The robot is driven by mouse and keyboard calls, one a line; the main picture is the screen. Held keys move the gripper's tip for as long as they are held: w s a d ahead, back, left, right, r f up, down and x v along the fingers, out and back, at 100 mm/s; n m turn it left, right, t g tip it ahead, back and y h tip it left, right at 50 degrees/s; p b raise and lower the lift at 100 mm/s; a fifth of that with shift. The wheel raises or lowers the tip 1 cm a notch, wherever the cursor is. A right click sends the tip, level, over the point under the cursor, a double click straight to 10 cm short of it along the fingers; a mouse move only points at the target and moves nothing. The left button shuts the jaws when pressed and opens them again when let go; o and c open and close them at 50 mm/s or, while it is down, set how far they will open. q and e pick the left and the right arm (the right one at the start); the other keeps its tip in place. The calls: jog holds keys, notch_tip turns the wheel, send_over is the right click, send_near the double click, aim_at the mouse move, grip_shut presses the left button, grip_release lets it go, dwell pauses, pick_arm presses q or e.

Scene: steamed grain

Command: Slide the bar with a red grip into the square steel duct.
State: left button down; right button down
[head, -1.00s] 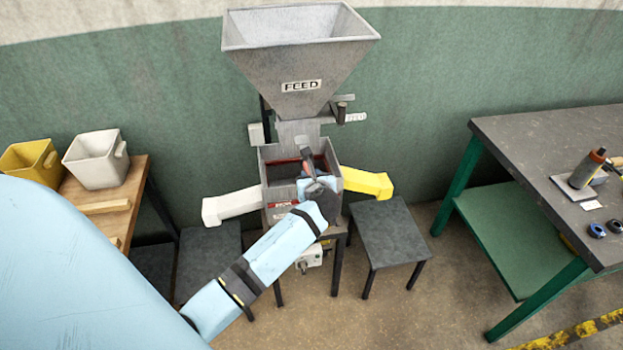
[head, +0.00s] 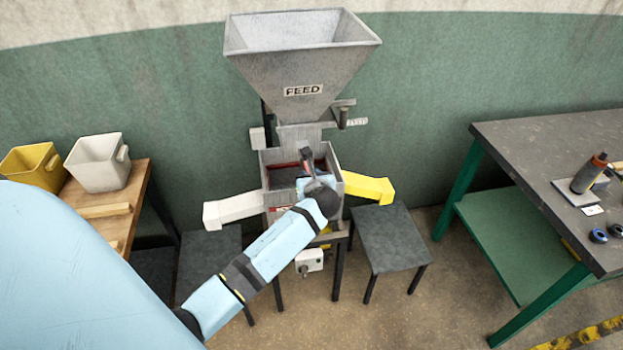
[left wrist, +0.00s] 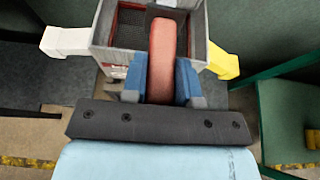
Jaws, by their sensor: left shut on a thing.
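My left gripper (left wrist: 162,85) is shut on the red grip (left wrist: 162,50) of the bar, one blue finger on each side. In the head view my left gripper (head: 311,178) is at the front of the square steel duct (head: 332,160), the open-topped grey box under the hopper. The far end of the grip points up and away over the duct's opening. The opening also shows in the left wrist view, where the duct (left wrist: 107,25) has a dark inside with reddish edges. I cannot make out the steel part of the bar. My right gripper is not in view.
A grey hopper (head: 302,65) marked FEED stands above the duct. A white chute (head: 232,207) sticks out left and a yellow chute (head: 368,186) right, over dark stools. Yellow and white bins stand on a wooden table at left. A workbench (head: 550,135) with tools stands at right.

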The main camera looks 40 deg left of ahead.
pick_arm(q)
jog(key=shift+w+a, duration=1.4)
jog(key=shift+a, duration=0.2)
dwell(1.0)
jog(key=shift+r, duration=0.15)
jog(key=c, duration=0.8)
grip_release()
